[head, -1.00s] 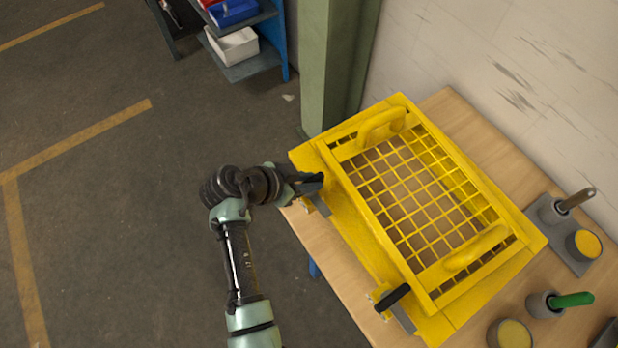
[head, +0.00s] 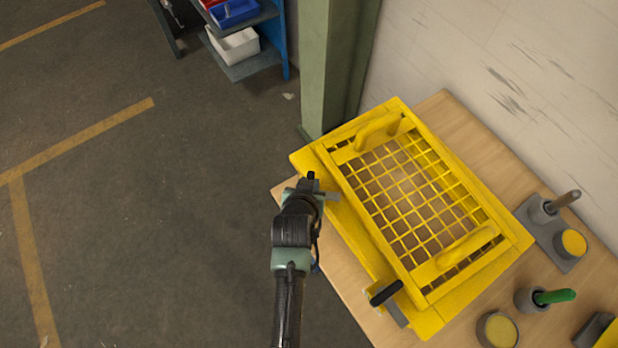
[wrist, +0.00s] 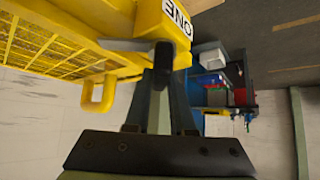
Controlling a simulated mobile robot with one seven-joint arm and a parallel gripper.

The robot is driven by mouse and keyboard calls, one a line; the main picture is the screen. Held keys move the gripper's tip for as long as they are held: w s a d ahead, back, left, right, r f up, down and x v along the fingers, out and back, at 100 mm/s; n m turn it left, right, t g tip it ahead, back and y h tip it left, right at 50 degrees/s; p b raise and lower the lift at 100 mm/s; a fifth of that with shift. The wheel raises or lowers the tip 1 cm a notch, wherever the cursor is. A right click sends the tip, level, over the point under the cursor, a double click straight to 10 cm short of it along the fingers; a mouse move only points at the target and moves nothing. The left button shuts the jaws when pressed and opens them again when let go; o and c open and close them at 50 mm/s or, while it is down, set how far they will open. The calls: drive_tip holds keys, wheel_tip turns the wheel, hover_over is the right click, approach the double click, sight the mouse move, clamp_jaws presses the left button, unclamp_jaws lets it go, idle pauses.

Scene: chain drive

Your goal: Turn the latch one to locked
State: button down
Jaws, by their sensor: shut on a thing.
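Latch one (head: 333,196) is at the near upper-left edge of the yellow mesh guard (head: 355,195). Its grey metal tongue now points right, onto the guard's frame. In the wrist view the tongue (wrist: 122,45) sticks out left beneath a yellow block (wrist: 150,18) with an upside-down "ONE" label (wrist: 178,15). A second latch (head: 384,293), with a black handle and grey tongue, sits at the guard's lower-left corner.
The guard lies on a wooden table (head: 345,290) and has two yellow handles (head: 380,130). Grey holders with tools and yellow-topped pots (head: 573,242) stand at the right. A green column (head: 335,70) and shelves (head: 250,60) are behind. The floor at left is clear.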

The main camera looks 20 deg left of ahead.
drive_tip(key=n+y, duration=0.2)
drive_tip(key=shift+d+n, duration=0.1)
drive_tip(key=shift+n, duration=0.2)
drive_tip(key=shift+w+f+n+g+y+b, duration=0.1)
drive_tip(key=shift+n+g+y+b, duration=0.5)
drive_tip(key=shift+n+y+b, duration=0.35)
drive_tip(key=n+g+y+b, duration=0.1)
drive_tip(key=n, duration=0.1)
drive_tip(key=n+g+b, duration=0.1)
drive_tip(key=n+b, duration=0.1)
drive_tip(key=shift+y, duration=0.35)
drive_tip(key=shift+b, duration=0.3)
drive_tip(key=c, duration=0.8)
unclamp_jaws()
drive_tip(key=shift+o, duration=0.2)
drive_tip(key=shift+r, duration=0.2)
drive_tip(key=b+v, duration=0.1)
drive_tip(key=v, duration=1.2)
drive_tip(key=shift+b, duration=0.4)
drive_tip(key=shift+f, duration=0.15)
